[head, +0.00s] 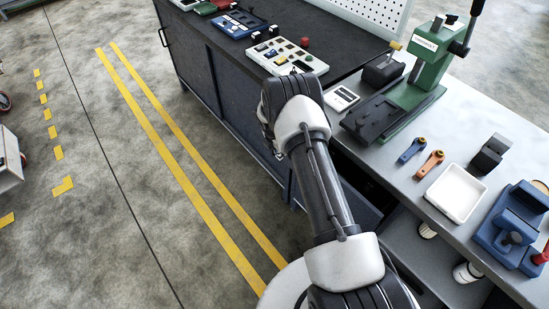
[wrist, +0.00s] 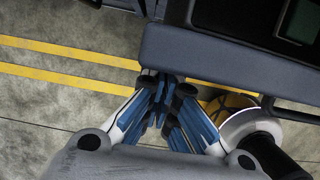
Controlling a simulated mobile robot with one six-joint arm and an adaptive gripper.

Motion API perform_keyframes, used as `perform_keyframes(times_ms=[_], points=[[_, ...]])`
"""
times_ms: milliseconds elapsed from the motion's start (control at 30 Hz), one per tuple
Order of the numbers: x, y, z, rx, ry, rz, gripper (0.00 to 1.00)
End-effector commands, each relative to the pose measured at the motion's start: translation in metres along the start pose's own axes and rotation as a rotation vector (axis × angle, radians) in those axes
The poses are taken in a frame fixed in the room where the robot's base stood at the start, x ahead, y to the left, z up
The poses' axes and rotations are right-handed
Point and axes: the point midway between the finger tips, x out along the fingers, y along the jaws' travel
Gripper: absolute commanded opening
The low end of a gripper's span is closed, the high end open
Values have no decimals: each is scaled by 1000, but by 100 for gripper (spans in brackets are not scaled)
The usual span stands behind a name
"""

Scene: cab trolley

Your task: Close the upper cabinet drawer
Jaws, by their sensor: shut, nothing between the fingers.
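In the wrist view my gripper (wrist: 168,98) is shut and empty, its blue-padded fingers together. Its tips are close to the lower edge of a blue-grey panel (wrist: 225,60), which looks like a drawer front; I cannot tell whether they touch. A dark bar like a handle (wrist: 292,115) shows below the panel on the right. In the head view a dark blue-grey cabinet (head: 225,90) stands under the black worktop. A blue-grey drawer-like part (head: 362,208) shows right of my arm. My arm hides much of the cabinet front and my fingers there.
The black worktop (head: 330,35) holds a panel with buttons (head: 285,57). The grey bench (head: 400,180) on the right carries a green press (head: 425,65), a white tray (head: 456,193) and a blue vise (head: 515,225).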

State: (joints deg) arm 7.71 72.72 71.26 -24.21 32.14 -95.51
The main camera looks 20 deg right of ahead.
Motion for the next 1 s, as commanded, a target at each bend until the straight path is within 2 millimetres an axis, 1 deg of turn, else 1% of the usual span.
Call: perform_keyframes(times_ms=[200,667,767,833,967,1000], points=[[2,0,9,0,-1,0,0],[2,0,9,-1,0,0,0],[1,2,4,-2,0,0,0],[-1,3,-2,-2,0,0,0],[-6,8,-24,-1,0,-1,0],[-16,9,-24,2,-1,1,0]])
